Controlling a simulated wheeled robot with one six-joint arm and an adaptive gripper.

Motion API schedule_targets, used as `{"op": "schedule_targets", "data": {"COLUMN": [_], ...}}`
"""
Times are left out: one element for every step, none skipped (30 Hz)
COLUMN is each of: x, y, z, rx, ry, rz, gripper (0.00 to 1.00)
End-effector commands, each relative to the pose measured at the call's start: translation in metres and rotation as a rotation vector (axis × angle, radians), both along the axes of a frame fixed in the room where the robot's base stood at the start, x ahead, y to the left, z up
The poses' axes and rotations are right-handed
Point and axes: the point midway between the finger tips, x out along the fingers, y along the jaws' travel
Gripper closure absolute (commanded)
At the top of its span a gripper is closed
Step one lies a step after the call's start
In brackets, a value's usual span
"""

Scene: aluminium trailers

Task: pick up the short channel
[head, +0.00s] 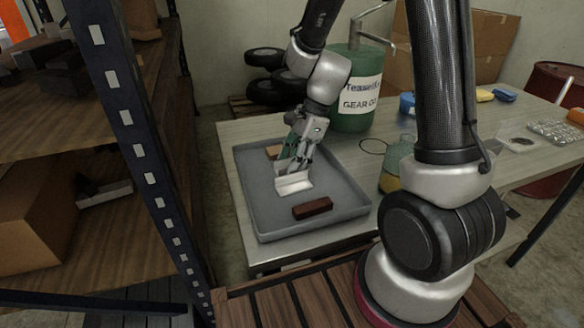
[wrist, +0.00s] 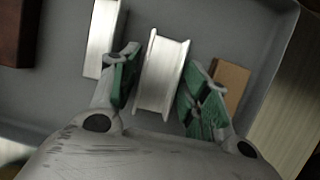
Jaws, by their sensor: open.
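The short channel (wrist: 162,72) is a pale silver metal piece with a raised flange along each long side. It lies in the grey tray, between the two green-padded fingers of my gripper (wrist: 160,82) in the wrist view. The fingers are open, one on each side, with a gap visible on the right; I cannot tell whether the left one touches. In the head view my gripper (head: 292,164) reaches down into the tray and partly hides the metal there. A second silver piece (wrist: 103,38) lies left of the left finger, which covers part of it.
The grey tray (head: 244,190) has low raised walls. It also holds a dark red block (head: 312,208) and a tan block (wrist: 232,84) just beyond the right finger. A green drum (head: 352,90) stands behind the tray. A blue-posted shelf (head: 140,150) stands at left.

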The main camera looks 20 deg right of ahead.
Motion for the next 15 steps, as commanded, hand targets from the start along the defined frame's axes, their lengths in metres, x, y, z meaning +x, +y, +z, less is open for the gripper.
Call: {"op": "schedule_targets", "data": {"x": [-0.0001,-0.0001,-0.0001,-0.0001,-0.0001,-0.0001,-0.0001,-0.0001,-0.0002,-0.0001,-0.0002,-0.0002,-0.0002,-0.0002,-0.0002], "y": [-0.0001,-0.0001,-0.0001,-0.0002,-0.0001,-0.0001,-0.0001,-0.0002,-0.0002,-0.0002,-0.0001,-0.0002,-0.0002,-0.0002,-0.0003], "z": [-0.0001,-0.0001,-0.0001,-0.0002,-0.0003,-0.0003,-0.0003,-0.0004,-0.0004,-0.0004,-0.0005,-0.0005,-0.0006,-0.0006,-0.0004], "rx": [0.000,0.000,0.000,0.000,0.000,0.000,0.000,-0.001,-0.001,-0.001,-0.001,-0.001,-0.001,-0.001,-0.001], "ry": [0.000,0.000,0.000,0.000,0.000,0.000,0.000,0.000,0.000,0.000,0.001,0.001,0.001,0.001,0.001], "rz": [0.000,0.000,0.000,0.000,0.000,0.000,0.000,0.000,0.000,0.000,0.000,0.000,0.000,0.000,0.000], "gripper": [0.54,0.57,0.65,0.70,0.75,0.83,0.88,0.89,0.89,0.89,0.89,0.89,0.89,0.89,0.89]}}
